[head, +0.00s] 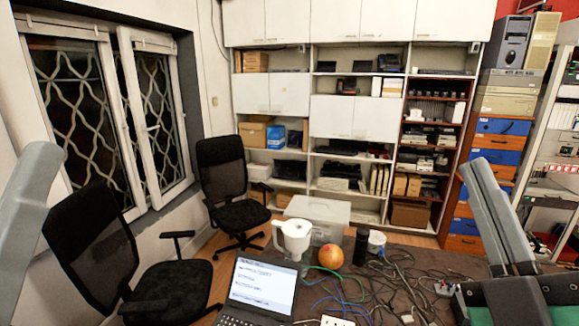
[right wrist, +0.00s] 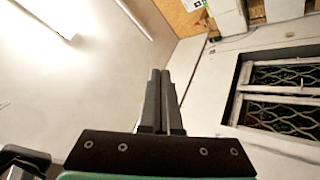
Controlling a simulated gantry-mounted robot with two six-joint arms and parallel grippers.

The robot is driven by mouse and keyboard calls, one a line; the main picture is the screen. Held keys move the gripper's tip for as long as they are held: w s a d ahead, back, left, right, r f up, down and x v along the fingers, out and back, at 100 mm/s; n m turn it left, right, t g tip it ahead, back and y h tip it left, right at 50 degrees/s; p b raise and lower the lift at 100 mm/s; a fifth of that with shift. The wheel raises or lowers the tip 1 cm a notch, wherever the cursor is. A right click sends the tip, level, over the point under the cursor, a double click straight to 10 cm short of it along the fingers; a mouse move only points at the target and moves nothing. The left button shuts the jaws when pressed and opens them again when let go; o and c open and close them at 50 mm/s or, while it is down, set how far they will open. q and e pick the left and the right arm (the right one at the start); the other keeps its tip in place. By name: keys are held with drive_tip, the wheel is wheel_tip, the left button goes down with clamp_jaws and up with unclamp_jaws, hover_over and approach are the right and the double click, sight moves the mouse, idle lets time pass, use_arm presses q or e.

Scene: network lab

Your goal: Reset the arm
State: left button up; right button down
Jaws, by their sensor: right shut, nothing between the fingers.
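My right gripper (head: 477,170) is raised at the right of the head view, its grey fingers pointing up and slightly left. In the right wrist view its fingers (right wrist: 160,76) lie together, shut with nothing between them. A grey part of my left gripper (head: 30,190) shows at the left edge of the head view. Most of it is cut off, so its opening cannot be told.
A dark table holds an open laptop (head: 262,287), a white jug (head: 294,238), an orange ball (head: 330,256), a black cylinder (head: 361,246), a white cup (head: 377,241) and tangled cables (head: 395,280). Two black chairs (head: 95,240) stand left; shelves (head: 345,150) stand behind.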

drive_tip(key=s+a+r+m+t+y, duration=0.15)
drive_tip(key=s+r+m, duration=0.25)
drive_tip(key=s+m, duration=0.45)
use_arm(q)
wheel_tip(320, 180, up, 20)
drive_tip(key=p, duration=2)
drive_tip(key=shift+r+p, duration=0.25)
drive_tip(key=shift+p, duration=0.05)
use_arm(e)
wheel_tip(320, 180, up, 21)
drive_tip(key=m, duration=0.2)
drive_tip(key=shift+w+f+y, duration=0.2)
drive_tip(key=shift+w+y, duration=0.15)
drive_tip(key=shift+y, duration=0.1)
use_arm(q)
drive_tip(key=shift+f, duration=0.1)
